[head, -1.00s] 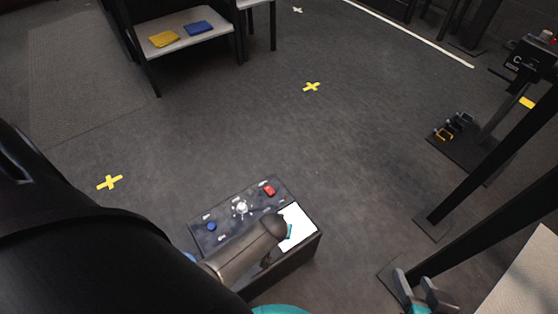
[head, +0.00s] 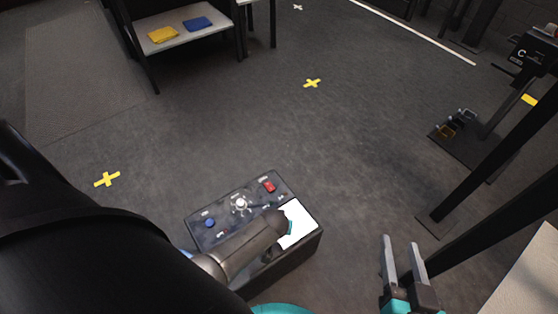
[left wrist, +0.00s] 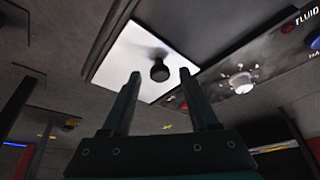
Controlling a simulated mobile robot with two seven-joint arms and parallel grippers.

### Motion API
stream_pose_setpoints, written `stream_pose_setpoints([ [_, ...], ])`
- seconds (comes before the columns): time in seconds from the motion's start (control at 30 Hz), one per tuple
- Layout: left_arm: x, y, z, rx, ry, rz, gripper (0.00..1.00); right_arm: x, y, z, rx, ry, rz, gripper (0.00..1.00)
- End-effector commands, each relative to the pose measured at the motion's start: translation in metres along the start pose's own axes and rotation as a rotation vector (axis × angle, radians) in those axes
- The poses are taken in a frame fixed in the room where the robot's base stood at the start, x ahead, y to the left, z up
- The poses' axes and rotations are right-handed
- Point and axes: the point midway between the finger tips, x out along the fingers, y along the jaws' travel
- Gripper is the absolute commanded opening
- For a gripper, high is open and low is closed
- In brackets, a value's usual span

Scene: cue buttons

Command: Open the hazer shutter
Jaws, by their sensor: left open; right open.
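The hazer is a dark box with a control panel (head: 222,214) at the bottom centre of the head view. A white plate (head: 302,220) lies at its right end and also shows in the left wrist view (left wrist: 118,58). A black knob (left wrist: 160,70) stands on the plate; my arm hides it in the head view. My left gripper (left wrist: 160,84) is open, its fingertips pointing at the plate with the knob between their lines; I cannot tell whether they reach around it. My right gripper (head: 402,250) is open and empty, right of the box.
The panel has a blue button (head: 210,223), a white dial (head: 240,203) and a red switch (head: 269,187). Dark posts (head: 480,170) stand at the right, near my right gripper. A shelf (head: 190,38) with yellow and blue cloths stands behind. The floor between is clear.

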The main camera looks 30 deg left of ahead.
Motion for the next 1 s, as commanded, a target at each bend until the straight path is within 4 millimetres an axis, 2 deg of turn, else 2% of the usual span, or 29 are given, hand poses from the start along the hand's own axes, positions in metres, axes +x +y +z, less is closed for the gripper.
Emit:
stream_pose_setpoints([
  [0.27, 0.0002, -0.0001, -0.0003, 0.0, 0.0, 0.0, 0.61, -0.0001, -0.0006, -0.0001, 0.001, 0.004, -0.002, 0.5],
  [0.8, 0.0002, -0.0001, -0.0001, 0.0, 0.0, 0.0, 0.02, -0.0001, -0.0003, -0.0001, 0.0, 0.003, -0.001, 0.5],
  [1.0, 0.0002, -0.0001, 0.0, 0.0, 0.0, 0.0, 0.0, -0.0002, -0.0002, -0.0001, 0.0, 0.003, -0.001, 0.5],
])
